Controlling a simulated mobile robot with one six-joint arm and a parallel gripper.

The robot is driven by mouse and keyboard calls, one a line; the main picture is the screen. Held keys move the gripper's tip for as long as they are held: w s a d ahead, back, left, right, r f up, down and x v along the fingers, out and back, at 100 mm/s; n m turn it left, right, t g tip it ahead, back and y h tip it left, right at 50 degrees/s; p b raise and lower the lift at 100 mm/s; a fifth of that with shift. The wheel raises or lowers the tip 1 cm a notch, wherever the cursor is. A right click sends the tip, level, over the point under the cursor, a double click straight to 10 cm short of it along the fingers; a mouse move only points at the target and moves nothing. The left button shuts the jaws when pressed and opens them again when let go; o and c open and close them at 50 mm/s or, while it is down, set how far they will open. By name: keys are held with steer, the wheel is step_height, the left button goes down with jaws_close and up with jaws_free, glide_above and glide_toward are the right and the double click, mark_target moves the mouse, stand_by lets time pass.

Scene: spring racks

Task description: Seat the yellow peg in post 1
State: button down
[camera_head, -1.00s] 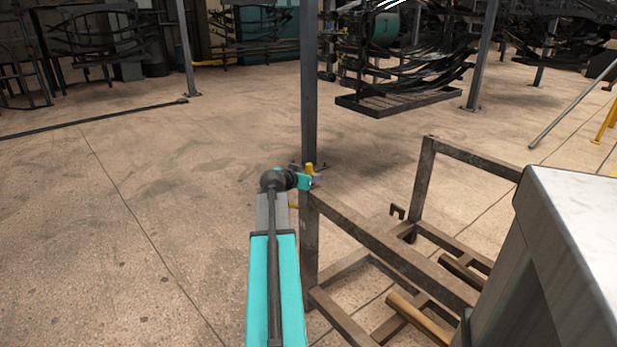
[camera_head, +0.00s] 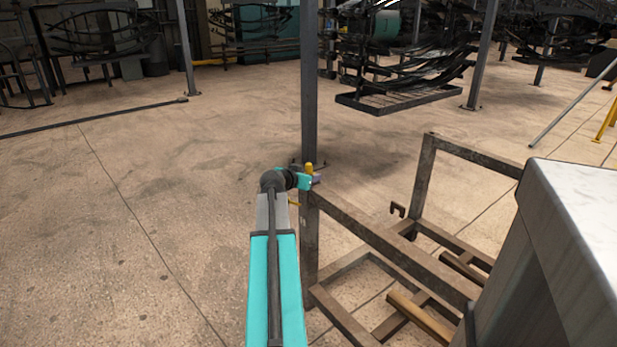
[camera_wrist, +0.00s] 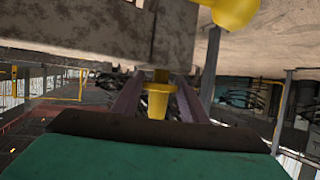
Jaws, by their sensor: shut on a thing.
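The yellow peg (camera_head: 309,168) stands up at the tip of my gripper (camera_head: 311,182), which is at the top of the near left post (camera_head: 310,250) of a rusty rack. In the wrist view my gripper (camera_wrist: 158,100) is shut on the yellow peg (camera_wrist: 157,102), which sits between two dark fingers. A rusty beam (camera_wrist: 85,28) of the rack is close by at the top of that view. A larger yellow part (camera_wrist: 232,10) shows beside it. I cannot tell which post is post 1, or whether the peg touches or enters a post.
The rusty rack frame (camera_head: 395,245) stretches to the right of my gripper. A pale-topped grey block (camera_head: 580,200) stands at right. A tall dark post (camera_head: 309,80) rises behind. Racks of springs (camera_head: 405,60) stand farther back. The floor at left is mostly clear.

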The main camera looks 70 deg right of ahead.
steer(key=shift+f, duration=0.15)
steer(key=c, duration=1)
jaws_free()
steer(key=shift+a, duration=0.2)
steer(key=p+v, duration=0.1)
steer(key=v, duration=1.2)
steer(key=shift+a, duration=0.2)
steer(key=shift+w, duration=0.1)
